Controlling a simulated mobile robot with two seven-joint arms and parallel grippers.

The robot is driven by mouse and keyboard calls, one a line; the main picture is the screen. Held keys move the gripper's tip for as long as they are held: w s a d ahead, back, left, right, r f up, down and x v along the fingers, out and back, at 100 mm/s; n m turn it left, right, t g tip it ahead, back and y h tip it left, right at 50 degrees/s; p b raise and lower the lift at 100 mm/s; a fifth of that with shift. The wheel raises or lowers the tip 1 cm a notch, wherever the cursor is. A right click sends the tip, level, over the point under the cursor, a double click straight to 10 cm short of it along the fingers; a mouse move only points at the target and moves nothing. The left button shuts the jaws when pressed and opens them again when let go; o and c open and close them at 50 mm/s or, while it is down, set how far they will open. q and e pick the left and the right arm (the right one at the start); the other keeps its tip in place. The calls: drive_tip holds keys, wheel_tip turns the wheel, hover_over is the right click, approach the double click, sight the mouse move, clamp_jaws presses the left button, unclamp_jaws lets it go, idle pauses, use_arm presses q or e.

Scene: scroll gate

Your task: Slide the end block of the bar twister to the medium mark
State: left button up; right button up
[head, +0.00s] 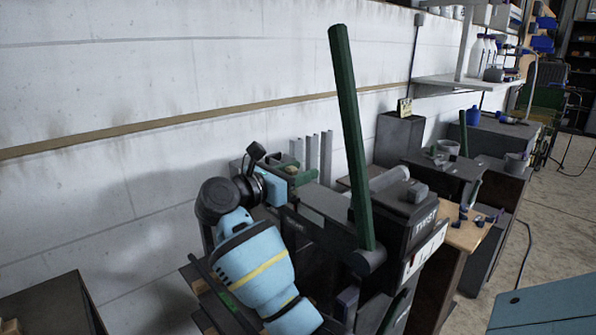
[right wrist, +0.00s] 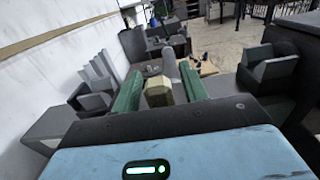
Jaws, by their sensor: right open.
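The bar twister (head: 405,225) is a dark machine with cut-off "TWIST" lettering and a long green lever (head: 352,140) standing up from it. My right gripper (head: 291,168) is over the machine's far-left part. In the right wrist view its two green fingers (right wrist: 160,90) are apart, one on each side of a tan block (right wrist: 158,92). This may be a knob on the end block; I cannot tell whether the fingers touch it. A white label (head: 425,252) is on the machine's near side. I cannot make out a medium mark. My left gripper is not in view.
Several upright grey plates (head: 312,152) stand just behind my right gripper, near the wall. The green lever rises to the right of the gripper. A wooden-topped stand (head: 466,232) and dark cabinets are further right. Open floor (head: 560,210) lies at the far right.

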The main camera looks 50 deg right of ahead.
sight(274, 162)
drive_tip(key=shift+c, duration=0.2)
clamp_jaws()
drive_tip(key=shift+w, duration=0.1)
drive_tip(key=shift+w+b, duration=0.3)
drive_tip(key=w+b, duration=0.1)
drive_tip(key=w, duration=0.1)
drive_tip(key=w+b, duration=0.1)
drive_tip(key=w, duration=0.2)
drive_tip(key=w+d+b, duration=0.1)
drive_tip(key=w+b, duration=0.1)
drive_tip(key=shift+w+f, duration=0.15)
drive_tip(key=shift+w, duration=0.05)
drive_tip(key=shift+w+b, duration=0.5)
drive_tip(key=shift+w, duration=0.35)
drive_tip(key=shift+r, duration=0.2)
